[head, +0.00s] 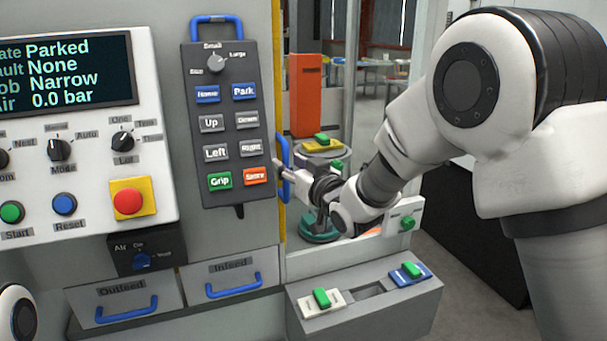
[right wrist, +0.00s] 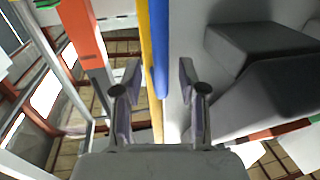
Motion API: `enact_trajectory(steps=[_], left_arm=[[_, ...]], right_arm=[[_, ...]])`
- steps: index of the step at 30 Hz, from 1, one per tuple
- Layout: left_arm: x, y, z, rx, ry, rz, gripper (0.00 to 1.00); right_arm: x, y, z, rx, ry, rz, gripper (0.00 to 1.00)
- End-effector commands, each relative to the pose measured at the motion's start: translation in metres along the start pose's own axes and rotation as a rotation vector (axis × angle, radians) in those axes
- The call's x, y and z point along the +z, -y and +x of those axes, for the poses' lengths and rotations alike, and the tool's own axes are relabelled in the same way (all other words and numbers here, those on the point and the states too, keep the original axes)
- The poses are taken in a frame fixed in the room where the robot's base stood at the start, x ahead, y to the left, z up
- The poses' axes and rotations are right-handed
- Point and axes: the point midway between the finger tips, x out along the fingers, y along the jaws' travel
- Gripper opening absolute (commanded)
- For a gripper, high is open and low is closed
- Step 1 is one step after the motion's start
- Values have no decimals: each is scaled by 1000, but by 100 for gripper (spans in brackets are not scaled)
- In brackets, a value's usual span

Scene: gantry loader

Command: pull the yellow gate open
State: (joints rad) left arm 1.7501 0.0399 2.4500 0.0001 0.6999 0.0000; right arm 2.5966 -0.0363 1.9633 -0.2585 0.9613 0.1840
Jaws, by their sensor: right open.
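The yellow gate shows as a narrow upright yellow edge (head: 276,40) right of the grey control front in the head view. It also shows as a yellow strip (right wrist: 145,50) in the right wrist view. The gate's blue handle (head: 285,150) is an upright bar beside that edge. In the right wrist view the handle (right wrist: 159,45) lies between the spread fingers of my right gripper (right wrist: 158,85), with a gap on both sides. In the head view my right gripper (head: 281,171) is at the handle, its tips partly hidden. My left gripper is out of view.
A hand pendant (head: 241,130) with a blue top handle hangs just left of the gate. A control panel (head: 90,185) is farther left. Two drawers, Outfeed (head: 112,296) and Infeed (head: 213,272), sit below. A grey tray (head: 340,317) juts out below my right arm.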

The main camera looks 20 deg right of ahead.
Motion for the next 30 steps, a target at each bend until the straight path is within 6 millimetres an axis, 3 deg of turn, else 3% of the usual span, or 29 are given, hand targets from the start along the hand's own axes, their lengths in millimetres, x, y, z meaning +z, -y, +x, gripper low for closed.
enact_trajectory(steps=[6,12,27,30], left_arm=[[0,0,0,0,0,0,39],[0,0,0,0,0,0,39],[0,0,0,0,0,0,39],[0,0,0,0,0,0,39]], right_arm=[[0,0,-58,1,0,4,41],[0,0,-92,0,0,1,41],[1,0,-98,-1,1,0,41],[20,0,-95,-1,36,8,41]])
